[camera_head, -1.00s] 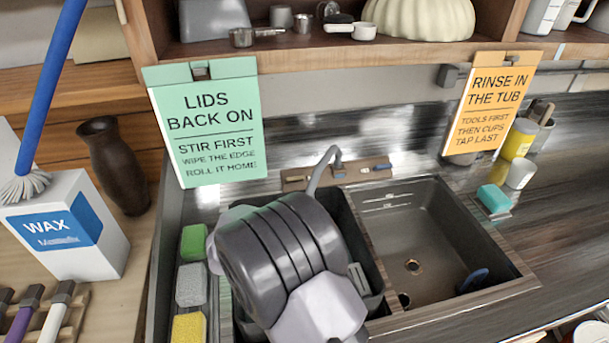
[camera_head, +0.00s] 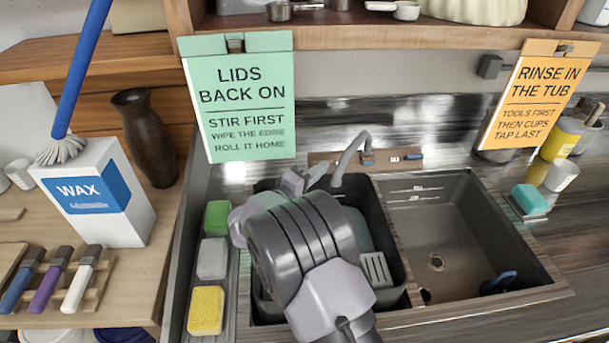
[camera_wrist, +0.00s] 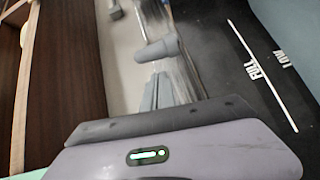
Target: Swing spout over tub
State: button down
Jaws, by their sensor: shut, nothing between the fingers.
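The grey curved spout (camera_head: 349,157) rises from the back ledge and bends toward the left, over the rear of the black left basin (camera_head: 399,262). The right basin (camera_head: 468,235) has white level marks on its wall; in the wrist view, a dark wall (camera_wrist: 275,95) reads FULL and LOW. My gripper (camera_head: 317,173) is shut and empty, close beside the spout's left side. In the wrist view, my shut fingers (camera_wrist: 157,92) point at a grey rounded piece (camera_wrist: 158,49), probably the spout. Whether they touch is unclear. My arm hides part of the left basin.
Green, grey and yellow sponges (camera_head: 206,310) line the left side. A white slotted piece (camera_head: 376,270) stands in the left basin. A blue-handled item (camera_head: 497,283) lies in the right basin.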

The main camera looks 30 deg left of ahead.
jog(key=shift+d+f, duration=0.1)
jog(key=shift+d, duration=0.6)
jog(key=shift+s+d+p, duration=0.2)
jog(key=shift+d+p, duration=0.3)
jog(key=shift+d, duration=0.2)
jog(key=shift+w, duration=0.1)
